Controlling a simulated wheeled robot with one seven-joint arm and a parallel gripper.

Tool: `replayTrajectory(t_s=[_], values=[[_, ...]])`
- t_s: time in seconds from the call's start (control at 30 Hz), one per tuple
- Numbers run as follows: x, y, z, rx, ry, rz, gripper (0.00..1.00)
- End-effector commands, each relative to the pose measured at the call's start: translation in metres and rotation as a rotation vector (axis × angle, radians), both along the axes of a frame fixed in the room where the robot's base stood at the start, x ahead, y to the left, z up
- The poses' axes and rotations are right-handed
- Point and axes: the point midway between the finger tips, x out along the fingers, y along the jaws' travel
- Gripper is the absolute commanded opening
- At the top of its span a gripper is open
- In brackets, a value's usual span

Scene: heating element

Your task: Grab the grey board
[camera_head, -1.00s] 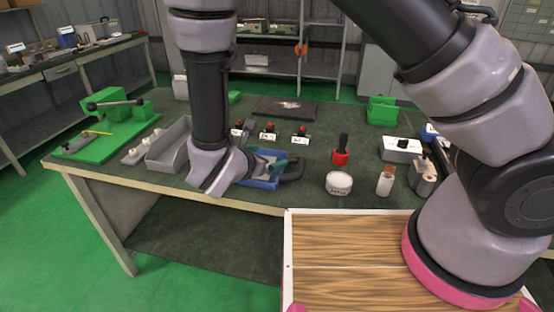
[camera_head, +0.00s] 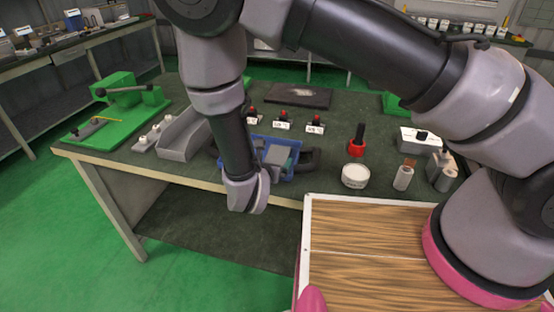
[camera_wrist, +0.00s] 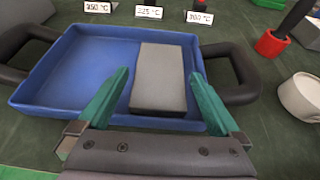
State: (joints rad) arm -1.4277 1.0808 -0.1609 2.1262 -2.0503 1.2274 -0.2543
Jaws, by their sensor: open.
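The grey board (camera_wrist: 160,78) is a flat grey block lying in the right half of a blue tray (camera_wrist: 65,75) with black side handles in the wrist view. In the head view the board (camera_head: 276,155) shows inside the tray (camera_head: 284,178), partly behind my arm. My gripper (camera_wrist: 157,85) has green fingers and is open. Its fingers are spread on both sides of the near part of the board, the left one over the tray floor, the right one near the tray's right wall. I cannot tell how far above the tray they are.
Temperature labels (camera_wrist: 148,12) stand behind the tray. A red holder with a black handle (camera_head: 357,142), a white round container (camera_head: 355,176) and a small cylinder (camera_head: 403,177) stand to the right. A grey trough (camera_head: 185,138) is at the left.

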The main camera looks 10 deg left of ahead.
Motion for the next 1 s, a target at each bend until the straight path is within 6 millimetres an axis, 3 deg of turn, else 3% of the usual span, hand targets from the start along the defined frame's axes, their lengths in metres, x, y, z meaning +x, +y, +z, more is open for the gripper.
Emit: replayTrajectory(t_s=[0.2,0.4,0.43,0.6,1.0], values=[[0.029,-0.004,-0.012,0.000,-0.001,-0.002,1.00],[0.030,-0.004,-0.012,0.001,0.000,0.000,1.00],[0.030,-0.004,-0.012,0.001,0.000,-0.001,0.96],[0.030,-0.004,-0.012,0.001,0.000,-0.001,0.31],[0.030,-0.004,-0.003,0.003,-0.001,-0.001,0.29]])
